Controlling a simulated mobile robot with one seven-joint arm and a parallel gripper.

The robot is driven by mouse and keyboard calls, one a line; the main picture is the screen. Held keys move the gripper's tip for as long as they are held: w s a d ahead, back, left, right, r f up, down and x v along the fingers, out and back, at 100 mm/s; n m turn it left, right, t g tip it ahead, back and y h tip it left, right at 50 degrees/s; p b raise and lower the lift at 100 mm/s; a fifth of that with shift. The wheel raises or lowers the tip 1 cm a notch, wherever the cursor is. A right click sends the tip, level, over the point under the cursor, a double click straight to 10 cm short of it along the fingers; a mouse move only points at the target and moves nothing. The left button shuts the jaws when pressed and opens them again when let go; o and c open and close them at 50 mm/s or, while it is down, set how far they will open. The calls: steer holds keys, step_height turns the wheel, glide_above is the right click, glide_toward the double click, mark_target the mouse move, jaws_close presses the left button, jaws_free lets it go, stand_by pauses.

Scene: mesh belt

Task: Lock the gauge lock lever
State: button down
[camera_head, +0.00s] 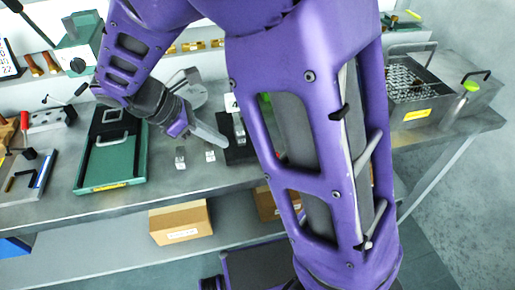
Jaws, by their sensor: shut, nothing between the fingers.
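My gripper (222,142) is shut and empty, its fingers pointing right and slightly down over the bench. Its tips are close to a black base (238,155) with an upright metal piece (239,128) on it. This may be the gauge, but I cannot tell for sure. My arm covers the right side of that base. No lock lever can be made out clearly there, and I cannot tell its position or whether the fingers touch anything.
Two small metal blocks (180,157) stand left of the black base. A green tray-like fixture (112,160) lies further left. A clamp with a red handle (42,120) is at far left. A mesh basket (412,85) stands at right. Boxes (180,222) sit on the lower shelf.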

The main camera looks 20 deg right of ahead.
steer(key=b+x, duration=0.1)
steer(key=x, duration=0.9)
steer(key=shift+s, duration=0.1)
steer(key=shift+w+d+f, duration=0.1)
steer(key=shift+d+f, duration=0.1)
steer(key=shift+d, duration=0.8)
steer(key=shift+w+d+f, duration=0.1)
steer(key=shift+d+f, duration=0.05)
steer(key=shift+d, duration=0.8)
steer(key=shift+d, duration=0.1)
